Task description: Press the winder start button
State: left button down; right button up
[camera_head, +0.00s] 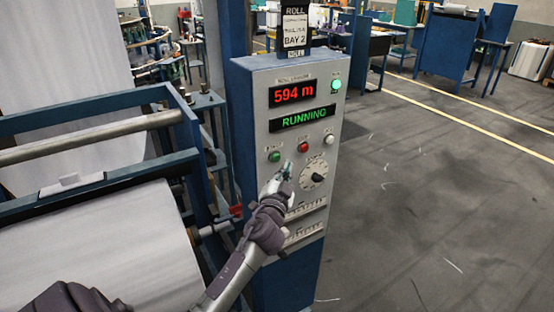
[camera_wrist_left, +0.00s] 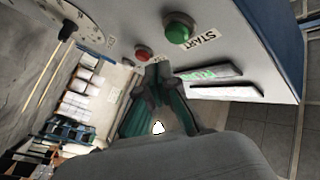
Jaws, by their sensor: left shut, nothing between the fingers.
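The green start button (camera_head: 274,156) sits at the left of the button row on the winder's control panel (camera_head: 258,103). The left wrist view shows it large, labelled START (camera_wrist_left: 180,27). My left gripper (camera_head: 284,173) is shut and empty in front of the panel, below and slightly right of the green button in the head view. In the left wrist view its fingertips (camera_wrist_left: 158,72) show below the green button, apart from it in the picture. The display (camera_head: 304,118) reads RUNNING in green, and the red counter (camera_head: 292,93) reads 594 m. My right gripper is not in view.
A red button (camera_head: 303,147) and a white button (camera_head: 329,139) share the row with the green one. A black dial (camera_head: 313,175) is just right of my left gripper. A green lamp (camera_head: 336,84) glows. A white fabric roll (camera_head: 100,245) lies left; floor at right is open.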

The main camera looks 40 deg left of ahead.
pick_arm(q)
jog(key=shift+s+d, duration=0.35)
jog(key=shift+d, duration=0.45)
jog(key=shift+s+d, duration=0.3)
jog(key=shift+d, duration=0.45)
